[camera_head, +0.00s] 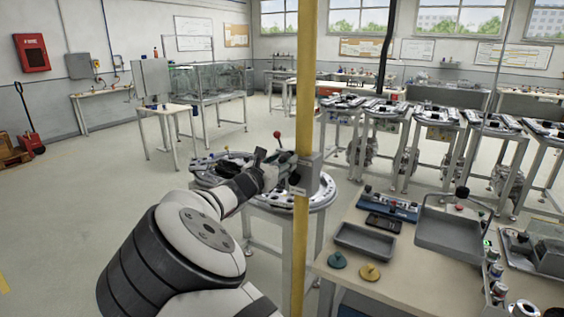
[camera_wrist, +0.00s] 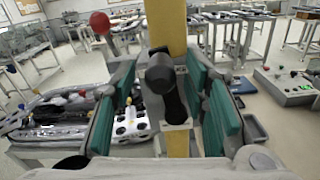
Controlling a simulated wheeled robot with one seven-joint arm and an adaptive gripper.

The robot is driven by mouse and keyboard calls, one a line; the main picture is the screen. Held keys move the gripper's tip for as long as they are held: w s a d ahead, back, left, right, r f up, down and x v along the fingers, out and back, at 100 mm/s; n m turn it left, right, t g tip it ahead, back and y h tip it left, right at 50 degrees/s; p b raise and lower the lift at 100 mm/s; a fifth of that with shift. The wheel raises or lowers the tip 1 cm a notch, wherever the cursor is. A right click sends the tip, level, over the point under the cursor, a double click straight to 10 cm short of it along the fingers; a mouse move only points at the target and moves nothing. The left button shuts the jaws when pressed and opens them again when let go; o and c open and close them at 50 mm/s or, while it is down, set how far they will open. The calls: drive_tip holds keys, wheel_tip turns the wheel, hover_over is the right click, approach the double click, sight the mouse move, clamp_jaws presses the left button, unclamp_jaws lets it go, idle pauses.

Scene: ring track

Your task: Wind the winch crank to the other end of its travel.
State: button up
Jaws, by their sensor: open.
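The winch (camera_head: 306,176) is a small grey housing on the yellow post (camera_head: 304,70). In the wrist view a black rounded handle, which looks like the crank grip (camera_wrist: 163,80), lies in front of the yellow post (camera_wrist: 165,25). My gripper (camera_head: 268,172) reaches in from the left of the post in the head view. In the wrist view its green-padded fingers (camera_wrist: 168,95) are apart, one on each side of the black grip, with visible gaps. The crank arm is mostly hidden behind the grip and my gripper.
A red ball on a stem (camera_head: 277,134) stands just left of the post. A round table with parts (camera_head: 322,195) lies below. A bench with grey trays (camera_head: 365,242) is at the right. The floor at the left is open.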

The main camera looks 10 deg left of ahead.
clamp_jaws()
drive_tip(key=shift+w+a, duration=0.1)
idle(0.3)
